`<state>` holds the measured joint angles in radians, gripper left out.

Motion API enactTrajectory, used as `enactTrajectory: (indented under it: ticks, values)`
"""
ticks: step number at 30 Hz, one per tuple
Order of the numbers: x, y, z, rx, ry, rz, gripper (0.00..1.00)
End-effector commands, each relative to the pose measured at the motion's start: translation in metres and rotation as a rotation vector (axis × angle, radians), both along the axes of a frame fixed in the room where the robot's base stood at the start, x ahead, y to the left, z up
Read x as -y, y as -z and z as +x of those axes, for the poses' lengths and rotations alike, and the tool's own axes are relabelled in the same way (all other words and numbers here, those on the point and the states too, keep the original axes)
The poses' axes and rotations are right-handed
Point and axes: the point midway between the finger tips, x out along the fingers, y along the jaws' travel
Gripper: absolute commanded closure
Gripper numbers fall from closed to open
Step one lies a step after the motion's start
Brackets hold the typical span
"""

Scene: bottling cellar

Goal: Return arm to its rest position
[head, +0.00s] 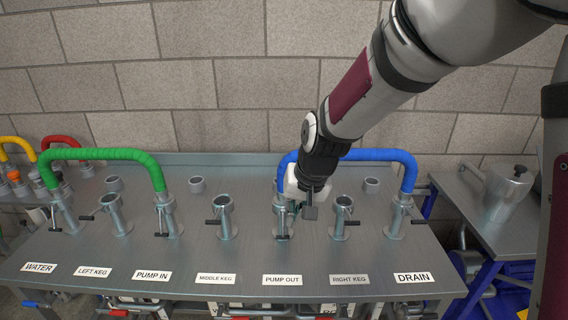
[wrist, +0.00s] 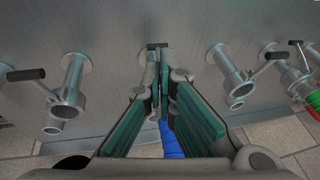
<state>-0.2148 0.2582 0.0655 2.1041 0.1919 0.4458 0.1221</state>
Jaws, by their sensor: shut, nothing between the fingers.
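My arm reaches down from the upper right in the head view. My gripper (head: 298,205) is at the pump out pipe (head: 283,222), in front of the left end of the blue hose (head: 372,154). In the wrist view my gripper (wrist: 164,72) has its teal finger pads closing together at the tips, with nothing held. A piece of the blue hose (wrist: 172,140) shows below the fingers. The blue hose arches from pump out to the drain pipe (head: 398,217). I cannot tell whether the fingers touch the pipe or its handle.
A green hose (head: 103,154) arches from the water pipe to the pump in pipe. The middle keg pipe (head: 224,219) and right keg pipe (head: 341,220) stand open on either side of my gripper. A metal jug (head: 503,192) stands on the right side table. A block wall is behind.

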Motion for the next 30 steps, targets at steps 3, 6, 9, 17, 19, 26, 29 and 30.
enactTrajectory:
  ticks: [3,6,9,17,19,26,29,30]
  values:
    - [0.009,-0.016,-0.009,0.010,-0.002,-0.006,1.00]
    - [0.022,-0.040,-0.025,0.019,-0.003,-0.017,1.00]
    - [0.040,-0.067,-0.048,0.027,-0.005,-0.034,1.00]
    - [0.082,-0.122,-0.115,0.044,-0.005,-0.078,1.00]
    - [0.092,-0.133,-0.135,0.049,-0.004,-0.092,1.00]
    - [0.123,-0.163,-0.200,0.062,0.007,-0.133,1.00]
    - [0.134,-0.170,-0.230,0.064,0.012,-0.150,1.00]
    - [0.138,-0.173,-0.240,0.067,0.015,-0.158,1.00]
